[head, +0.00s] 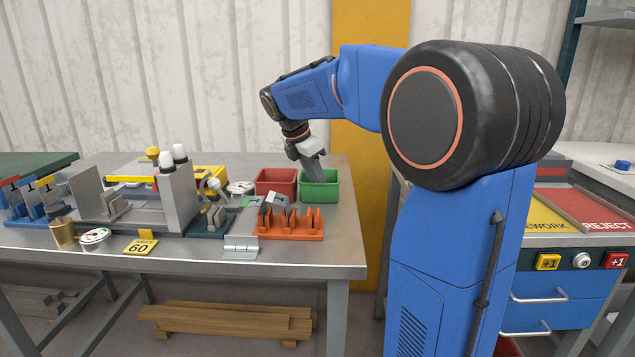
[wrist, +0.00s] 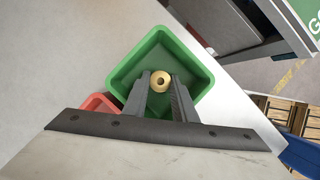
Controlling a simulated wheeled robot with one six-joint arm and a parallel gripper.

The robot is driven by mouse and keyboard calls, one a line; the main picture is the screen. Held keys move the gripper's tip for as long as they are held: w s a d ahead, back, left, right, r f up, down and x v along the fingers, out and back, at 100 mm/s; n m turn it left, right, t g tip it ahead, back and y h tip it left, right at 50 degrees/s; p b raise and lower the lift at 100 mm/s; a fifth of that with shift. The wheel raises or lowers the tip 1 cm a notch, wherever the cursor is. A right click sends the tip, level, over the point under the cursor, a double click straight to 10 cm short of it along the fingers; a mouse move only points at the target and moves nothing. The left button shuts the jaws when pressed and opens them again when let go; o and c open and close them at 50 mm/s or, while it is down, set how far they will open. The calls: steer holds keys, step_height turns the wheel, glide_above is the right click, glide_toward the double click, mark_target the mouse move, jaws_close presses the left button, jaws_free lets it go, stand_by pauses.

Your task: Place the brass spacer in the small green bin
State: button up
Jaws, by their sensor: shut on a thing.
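The brass spacer (wrist: 160,81) is a small round ring with a dark centre hole, seen in the wrist view between my fingertips. My gripper (wrist: 160,88) is shut on it, over the small green bin (wrist: 193,49). The wrist view does not make clear how far above the bin floor the spacer is. In the head view the green bin (head: 320,192) stands near the table's right end, and my gripper (head: 315,170) points down into its opening. The spacer is hidden there.
A red bin (head: 276,182) stands directly left of the green one. An orange rack (head: 291,228) with grey pieces is in front of the bins. A hinge (head: 240,247) and a yellow 60 marker (head: 140,246) lie near the front edge. The table's right front corner is clear.

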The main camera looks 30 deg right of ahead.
steer(key=shift+f, duration=0.1)
steer(key=o, duration=0.8)
steer(key=v, duration=1.2)
